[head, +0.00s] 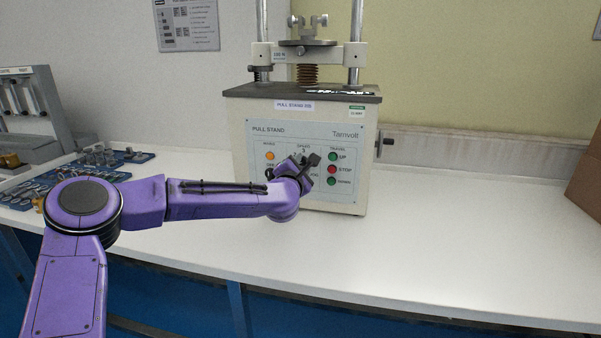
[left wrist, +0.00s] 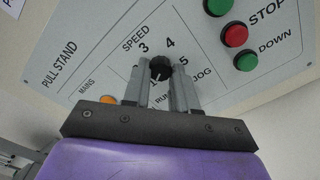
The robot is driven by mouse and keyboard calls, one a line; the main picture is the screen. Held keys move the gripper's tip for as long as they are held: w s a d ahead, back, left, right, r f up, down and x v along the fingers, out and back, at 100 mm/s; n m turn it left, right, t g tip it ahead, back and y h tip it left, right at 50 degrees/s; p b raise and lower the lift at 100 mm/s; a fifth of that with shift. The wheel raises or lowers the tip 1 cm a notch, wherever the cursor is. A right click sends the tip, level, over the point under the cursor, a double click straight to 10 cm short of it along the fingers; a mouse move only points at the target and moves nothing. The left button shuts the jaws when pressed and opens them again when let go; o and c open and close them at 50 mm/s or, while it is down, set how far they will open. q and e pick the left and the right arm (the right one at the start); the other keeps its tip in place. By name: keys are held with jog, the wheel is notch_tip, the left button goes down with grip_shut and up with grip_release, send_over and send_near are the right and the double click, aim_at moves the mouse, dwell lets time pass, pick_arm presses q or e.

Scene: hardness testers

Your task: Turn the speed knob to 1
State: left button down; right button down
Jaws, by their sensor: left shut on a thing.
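The speed knob (left wrist: 160,65) is a small black dial on the front panel of the pull stand (head: 305,130). In the head view the left gripper (head: 308,160) covers the knob. My right gripper is not in view.
The red STOP button (left wrist: 235,35) and green DOWN button (left wrist: 247,61) are right of the knob; the orange mains lamp (head: 270,156) is left. A blue tray of metal parts (head: 100,160) lies left on the white bench (head: 450,240).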

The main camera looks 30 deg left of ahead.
pick_arm(q)
jog(key=shift+n, duration=0.3)
jog(key=c, duration=0.9)
grip_release()
jog(key=b+v, duration=0.1)
jog(key=v, duration=0.9)
jog(key=shift+s, duration=0.3)
